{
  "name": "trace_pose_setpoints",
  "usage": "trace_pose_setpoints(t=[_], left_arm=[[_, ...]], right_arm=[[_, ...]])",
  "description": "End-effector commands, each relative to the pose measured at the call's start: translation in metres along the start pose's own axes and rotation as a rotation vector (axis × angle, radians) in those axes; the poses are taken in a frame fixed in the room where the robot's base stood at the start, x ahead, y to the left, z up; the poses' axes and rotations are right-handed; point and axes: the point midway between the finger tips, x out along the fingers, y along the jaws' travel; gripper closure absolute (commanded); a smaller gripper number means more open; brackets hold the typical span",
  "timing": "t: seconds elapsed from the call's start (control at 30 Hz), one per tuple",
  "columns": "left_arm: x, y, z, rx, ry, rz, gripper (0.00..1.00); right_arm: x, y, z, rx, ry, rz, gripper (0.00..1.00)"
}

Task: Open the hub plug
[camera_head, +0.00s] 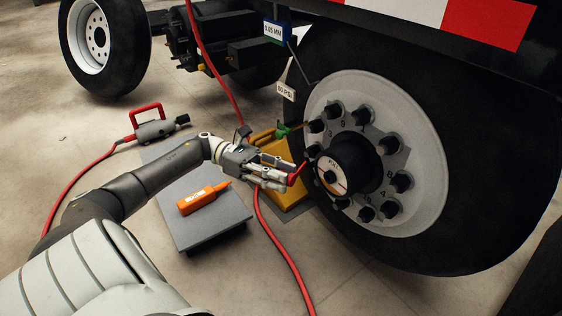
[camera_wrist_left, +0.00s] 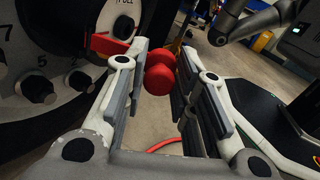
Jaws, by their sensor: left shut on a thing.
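The black wheel hub (camera_head: 352,163) stands at the centre of the wheel, with a pale round face (camera_head: 329,164) marked FULL and a dark round spot in it. The red hub plug (camera_head: 292,179) is beside the face, at my left fingertips. In the left wrist view the plug is a rounded red piece (camera_wrist_left: 160,78) between the fingers, with a flat red strip (camera_wrist_left: 106,44) reaching toward the hub. My left gripper (camera_head: 284,180) is shut on the plug. I cannot tell whether the plug still touches the hole. My right gripper is not in view.
Wheel nuts (camera_head: 401,182) ring the hub close by. A yellow chock (camera_head: 283,188) stands at the tyre. An orange tool (camera_head: 203,198) lies on a grey platform (camera_head: 206,225) below my arm. A red hose (camera_head: 275,238) crosses the floor. A grey tool with red handle (camera_head: 153,127) lies further back.

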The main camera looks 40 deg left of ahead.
Motion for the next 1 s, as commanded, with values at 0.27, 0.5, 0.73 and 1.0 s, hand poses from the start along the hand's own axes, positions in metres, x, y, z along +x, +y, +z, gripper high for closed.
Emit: trace_pose_setpoints(t=[0.27,0.5,0.73,1.0], left_arm=[[0.0,0.002,0.002,0.002,-0.004,0.006,0.58],[0.0,0.001,0.001,0.001,-0.002,0.003,0.56],[-0.01,0.001,0.001,0.001,-0.001,0.004,0.56],[-0.059,0.002,0.001,0.002,-0.002,0.007,0.56]], right_arm=[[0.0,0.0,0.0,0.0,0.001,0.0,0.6],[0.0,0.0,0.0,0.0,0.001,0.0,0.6],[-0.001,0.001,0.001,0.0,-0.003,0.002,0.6],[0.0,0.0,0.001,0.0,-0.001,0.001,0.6]])
